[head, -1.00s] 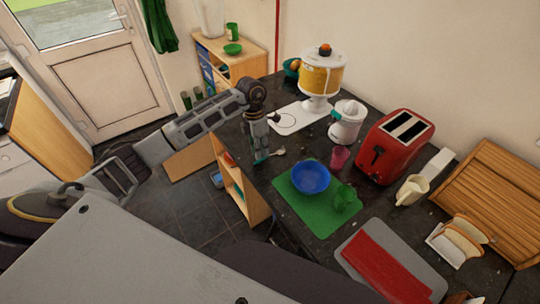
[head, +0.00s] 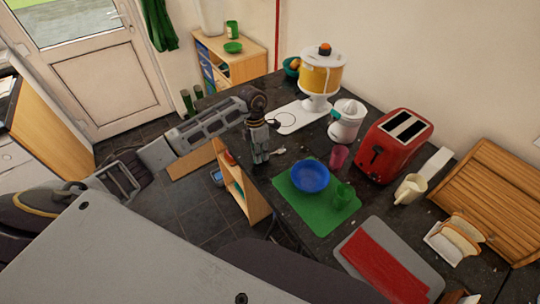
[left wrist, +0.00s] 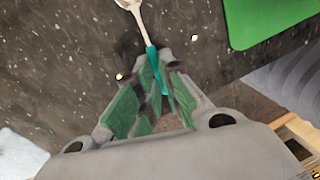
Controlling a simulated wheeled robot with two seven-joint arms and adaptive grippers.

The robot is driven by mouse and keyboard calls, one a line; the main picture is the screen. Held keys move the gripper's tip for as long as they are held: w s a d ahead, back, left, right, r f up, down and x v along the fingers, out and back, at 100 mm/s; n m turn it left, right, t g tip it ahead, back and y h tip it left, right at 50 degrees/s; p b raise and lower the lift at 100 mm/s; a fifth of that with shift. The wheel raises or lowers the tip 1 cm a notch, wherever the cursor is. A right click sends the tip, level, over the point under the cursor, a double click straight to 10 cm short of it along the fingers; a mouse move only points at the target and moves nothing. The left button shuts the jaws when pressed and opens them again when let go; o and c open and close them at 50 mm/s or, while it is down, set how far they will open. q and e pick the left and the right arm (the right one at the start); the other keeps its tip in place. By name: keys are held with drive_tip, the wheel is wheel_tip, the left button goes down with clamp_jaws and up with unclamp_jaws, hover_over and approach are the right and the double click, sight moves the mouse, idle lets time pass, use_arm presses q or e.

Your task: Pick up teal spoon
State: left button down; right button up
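The teal spoon has a teal handle and a pale metal bowl. In the head view its bowl (head: 277,152) shows just right of my left gripper (head: 261,160), near the left edge of the dark countertop. In the left wrist view the teal handle (left wrist: 152,58) runs down between the fingertips of my left gripper (left wrist: 157,78), and the bowl points to the top. The green-padded fingers have come together on the handle. The spoon is at the counter surface; I cannot tell any gap under it. My right gripper is not in view.
A green mat (head: 290,203) with a blue bowl (head: 310,176) and a green cup (head: 342,194) lies right of the spoon. A pink cup (head: 339,156), a juicer (head: 346,122) and a red toaster (head: 393,146) stand behind. The counter edge drops off at left.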

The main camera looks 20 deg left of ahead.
use_arm(q)
drive_tip(key=shift+r, duration=0.1)
idle(0.3)
drive_tip(key=shift+r, duration=0.45)
wheel_tip(320, 180, up, 9)
drive_tip(key=b, duration=0.1)
drive_tip(key=shift+b, duration=0.4)
